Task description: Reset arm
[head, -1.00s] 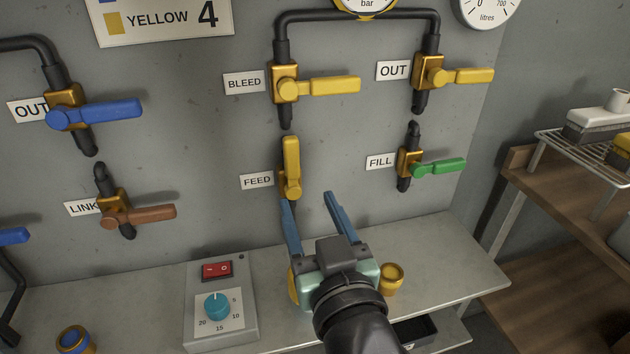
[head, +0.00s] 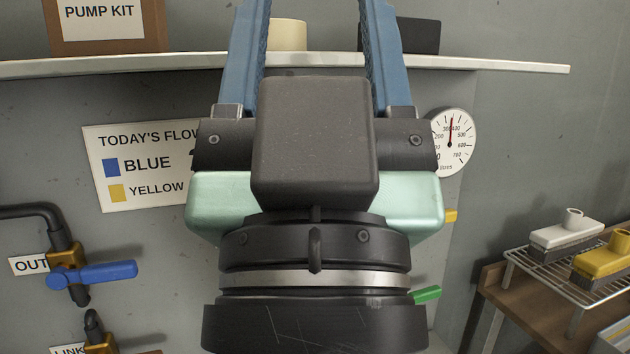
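My gripper (head: 314,30) fills the middle of the head view, close to the camera and pointing up. Its two blue fingers stand wide apart and run off the top edge, so the tips are cut off. Nothing shows held between them; a cream object on the shelf shows behind the gap. My gripper and wrist hide most of the valve panel's middle.
A wall shelf (head: 500,65) holds a pump kit box (head: 110,25) and a cream object (head: 288,34). A sign (head: 140,165), blue lever (head: 105,272), green lever (head: 427,293) and litres gauge (head: 454,142) show around my arm. A wire rack (head: 560,280) with brushes stands right.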

